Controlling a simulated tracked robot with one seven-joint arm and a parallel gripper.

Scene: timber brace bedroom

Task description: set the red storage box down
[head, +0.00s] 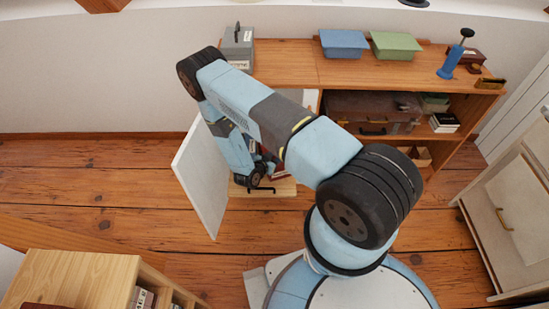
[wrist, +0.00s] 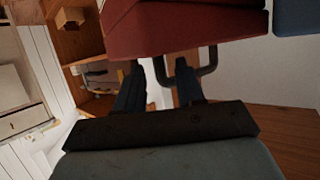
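A red storage box (wrist: 180,28) fills the top of the wrist view, close beyond my fingertips, with a dark looped handle (wrist: 208,66) facing my gripper. My gripper (wrist: 158,85) has its two dark fingers apart. One side of the handle shows between them, and the other finger overlaps the loop. Whether the fingers press on the handle is not clear. In the head view my gripper (head: 260,176) is low beside the open white door, partly covered by my arm. Only a small red sliver (head: 281,172) shows there, possibly the box. What lies under the box is hidden.
A wooden shelf unit (head: 285,62) carries a grey box (head: 238,44), a blue box (head: 343,43) and a green box (head: 396,45). The white door (head: 203,180) stands open left of my gripper. Wooden floor (head: 90,180) is clear at left. A pale cabinet (head: 512,210) stands right.

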